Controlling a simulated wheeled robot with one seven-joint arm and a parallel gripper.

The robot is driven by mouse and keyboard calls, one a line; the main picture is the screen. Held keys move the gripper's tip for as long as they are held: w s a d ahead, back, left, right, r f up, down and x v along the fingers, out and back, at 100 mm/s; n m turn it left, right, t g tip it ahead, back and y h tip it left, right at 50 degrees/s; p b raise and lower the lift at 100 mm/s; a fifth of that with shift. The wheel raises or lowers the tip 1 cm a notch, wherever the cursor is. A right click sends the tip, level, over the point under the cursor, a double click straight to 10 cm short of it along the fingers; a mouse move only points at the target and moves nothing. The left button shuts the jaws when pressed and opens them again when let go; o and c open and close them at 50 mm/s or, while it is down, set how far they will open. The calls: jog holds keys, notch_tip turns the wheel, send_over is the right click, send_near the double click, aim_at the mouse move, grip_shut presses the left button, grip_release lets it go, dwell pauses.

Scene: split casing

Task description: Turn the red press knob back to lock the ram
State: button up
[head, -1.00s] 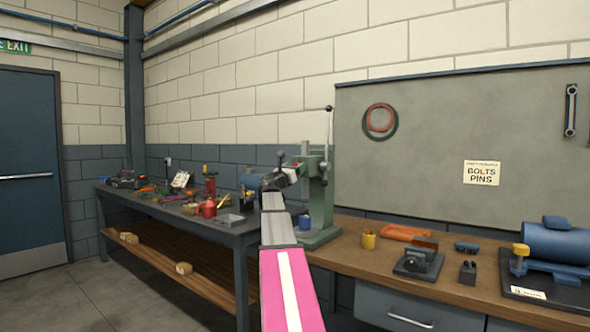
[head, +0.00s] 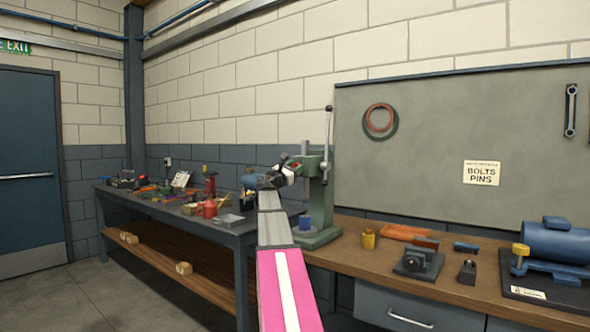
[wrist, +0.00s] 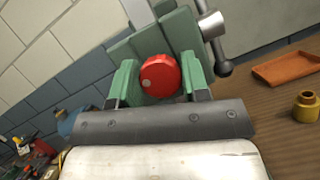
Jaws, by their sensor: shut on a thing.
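The green press (head: 327,190) stands at the left end of the wooden bench. Its red knob (wrist: 160,76) is round with a pale dot on its left side, and it faces me in the wrist view. My gripper (wrist: 158,80) is at the knob, with one finger on each side, and is shut on it. In the head view my gripper (head: 294,170) is at the upper front of the press and mostly hides the knob. The press's lever, with a dark ball end (wrist: 223,68), is to the right of the knob.
A blue part (head: 304,222) stands at the press base. A yellow pot (head: 368,239) and an orange tray (head: 404,232) lie to the right on the bench. A cluttered dark side bench (head: 236,228) is to the left.

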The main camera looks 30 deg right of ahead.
jog(key=m+g, duration=0.2)
jog(key=m, duration=0.3)
jog(key=m+g, duration=0.2)
jog(key=m, duration=0.2)
jog(key=shift+m+y, duration=0.4)
jog(key=m+g+y, duration=0.1)
jog(key=m, duration=0.3)
jog(key=shift+m+g+y, duration=0.4)
jog(key=shift+m+y, duration=0.4)
jog(key=shift+m, duration=0.8)
jog(key=o, duration=0.9)
jog(key=shift+c, duration=0.2)
jog(key=shift+a, duration=0.1)
jog(key=a, duration=1)
jog(key=shift+a, duration=0.35)
